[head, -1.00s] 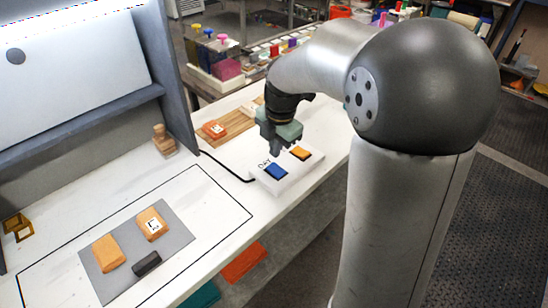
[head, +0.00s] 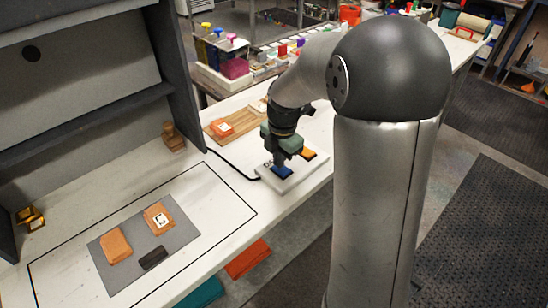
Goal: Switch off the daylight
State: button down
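A white switch box (head: 290,181) sits on the white bench, with a blue button (head: 281,173) on its left and an orange button (head: 309,154) on its right. My gripper (head: 281,165) is over the blue button, its tip touching or nearly touching it. The gripper and wrist hide part of the box and most of its lettering. I cannot tell whether the fingers are shut. The viewing booth (head: 75,75) at the left has a dim, shaded interior.
A grey mat (head: 180,238) inside a black outline holds two tan blocks (head: 115,246), one with a white label, and a dark bar (head: 152,258). A wooden stamp (head: 172,137) stands by the booth wall. A wooden board (head: 240,120) lies behind the box. A black cable runs to the box.

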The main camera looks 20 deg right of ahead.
aim_at(287, 173)
jog(key=shift+s+f, duration=0.15)
jog(key=shift+s+d, duration=0.3)
jog(key=shift+s, duration=0.3)
jog(key=shift+r, duration=0.2)
notch_tip(287, 173, up, 14)
jog(key=s+p, duration=0.1)
jog(key=shift+s+d+p, duration=0.25)
jog(key=shift+d+p, duration=0.15)
jog(key=shift+d, duration=0.1)
